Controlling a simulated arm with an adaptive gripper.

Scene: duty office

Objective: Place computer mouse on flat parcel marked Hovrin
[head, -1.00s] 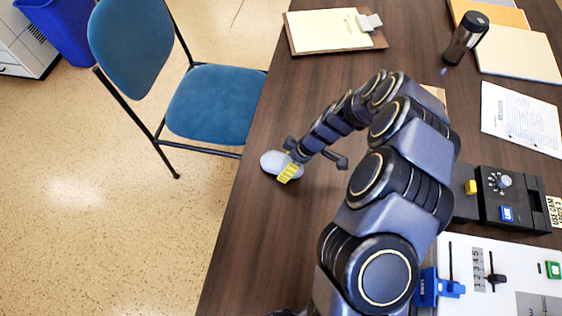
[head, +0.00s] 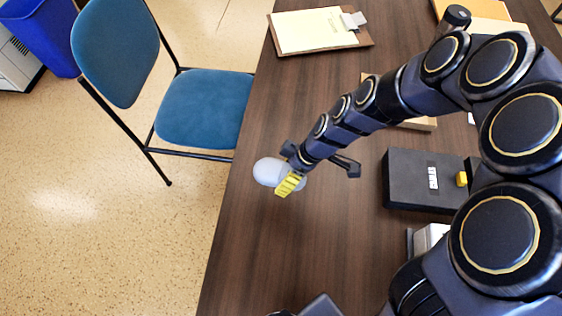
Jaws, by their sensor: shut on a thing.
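The computer mouse (head: 268,171) is a pale, rounded shape near the table's left edge in the head view. My gripper (head: 288,181), with a yellow ribbed part by its tip, is shut on it. The gripper partly covers the mouse's right side. I cannot tell whether the mouse touches the table or is held just above it. A flat tan thing (head: 420,124) lies mostly hidden behind my arm. It may be the parcel, but no Hovrin mark can be read.
A black box (head: 408,192) with a white label stands right of the gripper. A clipboard (head: 312,30) with yellow paper lies at the back, and a dark tumbler (head: 456,15) stands back right. A blue chair (head: 203,107) is left of the table (head: 262,255). The table's front left is clear.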

